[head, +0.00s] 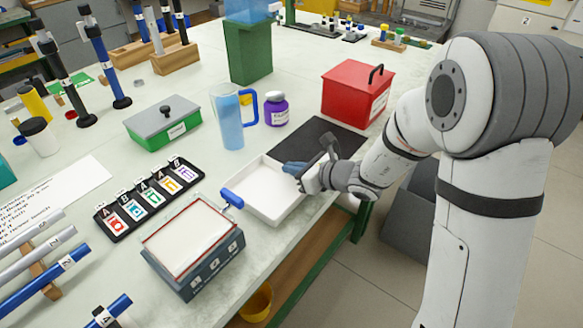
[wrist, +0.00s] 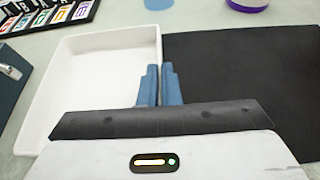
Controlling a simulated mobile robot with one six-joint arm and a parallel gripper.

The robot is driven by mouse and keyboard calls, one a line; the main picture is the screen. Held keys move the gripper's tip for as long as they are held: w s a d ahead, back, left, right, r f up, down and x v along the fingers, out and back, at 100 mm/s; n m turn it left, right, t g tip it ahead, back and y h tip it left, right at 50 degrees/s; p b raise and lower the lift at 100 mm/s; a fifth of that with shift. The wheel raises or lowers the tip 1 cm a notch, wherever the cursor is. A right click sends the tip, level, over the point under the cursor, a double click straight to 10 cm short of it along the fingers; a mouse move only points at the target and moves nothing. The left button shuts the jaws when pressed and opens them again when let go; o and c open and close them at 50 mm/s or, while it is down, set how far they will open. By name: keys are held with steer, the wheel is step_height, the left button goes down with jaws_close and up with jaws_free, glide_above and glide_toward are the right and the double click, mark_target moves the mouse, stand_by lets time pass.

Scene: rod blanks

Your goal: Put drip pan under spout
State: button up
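The drip pan looks to be the shallow white tray (head: 262,205), lying on the table near its front edge; it also shows in the wrist view (wrist: 95,75). My gripper (head: 293,168) is at the pan's right wall, with its blue fingers (wrist: 160,82) close together and the wall's rim running between them. The gripper appears shut on that wall, and the pan appears to rest on the table. A blue tank (head: 250,10) stands on a green stand (head: 249,52) at the back. A small yellow part (head: 246,99) shows behind the blue pitcher; I cannot tell whether it is the spout.
A black mat (head: 320,140) lies right of the pan, with a red box (head: 356,93) behind it. The blue pitcher (head: 228,122) and a purple jar (head: 276,109) stand behind the pan.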

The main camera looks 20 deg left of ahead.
steer(key=o, duration=0.4)
steer(key=shift+o, duration=0.2)
steer(key=shift+r+p, duration=0.25)
steer(key=shift+p, duration=0.1)
steer(key=s+d+r+n+g+h, duration=0.1)
steer(key=s+d+n+h, duration=0.3)
steer(key=d, duration=0.6)
steer(key=s+d+r+n+g+h, duration=0.1)
steer(key=s+d+r+n+h, duration=0.3)
steer(key=s+d+n, duration=0.5)
steer(key=s+d+r+n+g+h, duration=0.1)
steer(key=s+d+r+n+h, duration=0.2)
steer(key=s+d+n, duration=0.3)
steer(key=d+n+h, duration=0.1)
steer(key=d+n, duration=0.2)
steer(key=d, duration=0.2)
steer(key=shift+s+d+n+h+p, duration=0.15)
steer(key=shift+s+n+h+p, duration=0.05)
steer(key=shift+n+h+p, duration=0.15)
